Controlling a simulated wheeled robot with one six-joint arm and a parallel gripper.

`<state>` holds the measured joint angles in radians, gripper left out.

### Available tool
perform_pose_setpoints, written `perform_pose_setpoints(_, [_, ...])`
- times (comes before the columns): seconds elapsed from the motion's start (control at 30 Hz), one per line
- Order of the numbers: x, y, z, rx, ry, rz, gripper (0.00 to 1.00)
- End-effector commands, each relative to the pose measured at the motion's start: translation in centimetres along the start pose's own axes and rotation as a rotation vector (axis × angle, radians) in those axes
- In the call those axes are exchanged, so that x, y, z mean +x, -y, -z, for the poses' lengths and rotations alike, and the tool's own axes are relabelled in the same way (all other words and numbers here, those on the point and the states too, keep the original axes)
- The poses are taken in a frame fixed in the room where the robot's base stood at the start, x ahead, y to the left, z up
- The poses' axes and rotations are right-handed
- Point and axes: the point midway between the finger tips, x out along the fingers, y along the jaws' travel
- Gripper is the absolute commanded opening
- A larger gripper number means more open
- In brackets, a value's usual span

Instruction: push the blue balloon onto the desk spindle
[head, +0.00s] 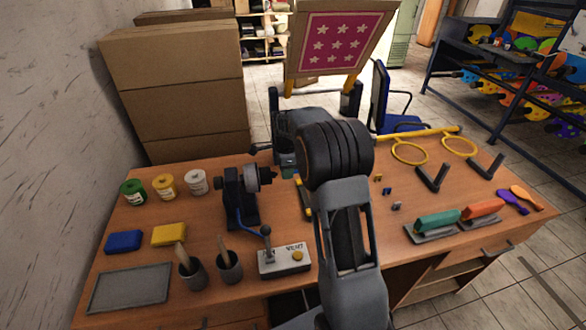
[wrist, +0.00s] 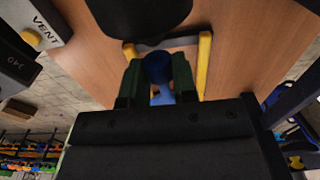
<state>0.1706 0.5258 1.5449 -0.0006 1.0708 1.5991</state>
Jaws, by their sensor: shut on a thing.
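The blue balloon (wrist: 158,70) shows in the wrist view between the two dark green fingers of my gripper (wrist: 157,80), which is shut on it. Its round dark blue end points away from the palm, and a lighter blue part lies nearer the palm. In the head view my arm hides the balloon and the fingertips. A dark desk device with a round head and a short tip pointing right, which looks like the spindle (head: 254,180), stands left of my arm. A large dark rounded shape (wrist: 140,15) is just beyond the balloon; I cannot tell whether they touch.
Two cups (head: 228,268), paint jars (head: 165,187) and blue and yellow blocks (head: 169,235) are at left.

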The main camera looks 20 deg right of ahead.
Motion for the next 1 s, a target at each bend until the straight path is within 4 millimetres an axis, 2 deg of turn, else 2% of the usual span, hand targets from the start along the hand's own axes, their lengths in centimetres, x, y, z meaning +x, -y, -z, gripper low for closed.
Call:
perform_pose_setpoints(0.23, [0.00,0.01,-0.84,0.001,0.000,0.000,0.13])
perform_pose_setpoints(1.0, [-0.07,0.00,-0.84,0.001,0.000,0.000,0.13])
